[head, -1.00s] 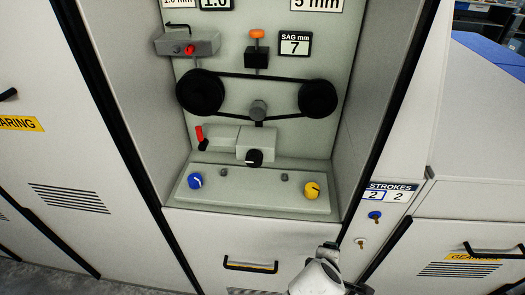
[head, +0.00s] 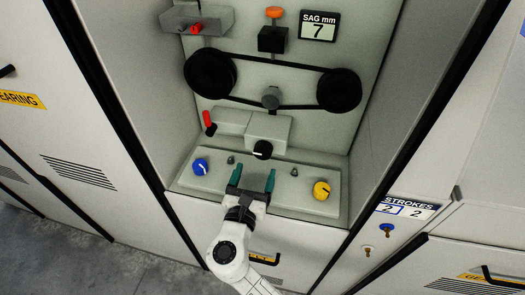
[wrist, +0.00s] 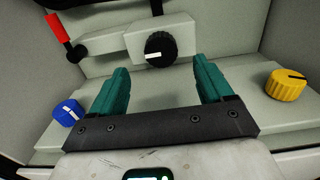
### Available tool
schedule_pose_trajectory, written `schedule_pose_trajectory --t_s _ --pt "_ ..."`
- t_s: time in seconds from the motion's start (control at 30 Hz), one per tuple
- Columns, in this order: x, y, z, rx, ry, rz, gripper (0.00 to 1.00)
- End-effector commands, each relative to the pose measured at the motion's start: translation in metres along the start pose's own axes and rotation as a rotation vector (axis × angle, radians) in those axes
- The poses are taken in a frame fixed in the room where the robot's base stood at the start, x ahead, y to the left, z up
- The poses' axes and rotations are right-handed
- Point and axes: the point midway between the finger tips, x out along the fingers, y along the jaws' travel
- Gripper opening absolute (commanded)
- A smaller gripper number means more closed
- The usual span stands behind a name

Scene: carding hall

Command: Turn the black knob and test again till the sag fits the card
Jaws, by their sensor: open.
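The black knob (head: 262,149) sits on the front of a grey block in the cabinet recess, its white mark lying nearly level. It also shows in the wrist view (wrist: 160,50), ahead of and between my fingers. My gripper (head: 254,177) is open and empty, below and in front of the knob, apart from it. The sag display (head: 318,27) reads 7 mm. A black belt (head: 283,65) runs around two black pulleys, with a small grey roller (head: 270,97) at its lower run. An orange-topped plunger (head: 274,13) stands above the belt. The card is not clearly in view now.
A blue knob (head: 200,167) and a yellow knob (head: 321,190) sit on the sloped ledge either side of my gripper. A red lever (head: 208,121) stands left of the black knob. The recess side walls stand close. A strokes plate (head: 405,208) reads 2 and 2.

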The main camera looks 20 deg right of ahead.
Motion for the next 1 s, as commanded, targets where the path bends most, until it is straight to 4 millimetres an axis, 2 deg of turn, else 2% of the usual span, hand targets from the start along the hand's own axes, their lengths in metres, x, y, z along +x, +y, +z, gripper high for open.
schedule_pose_trajectory --t_s 0.2,0.4,0.57,0.83,1.0 --pt "0.042 -0.001 0.002 0.002 0.0 -0.004 0.8" --pt "0.067 -0.001 0.001 0.003 0.0 -0.003 0.8" --pt "0.075 -0.001 0.0 0.003 0.001 -0.003 0.8" --pt "0.076 -0.001 0.0 0.003 0.001 -0.002 0.8" --pt "0.076 -0.001 0.0 0.004 0.001 -0.002 0.64"
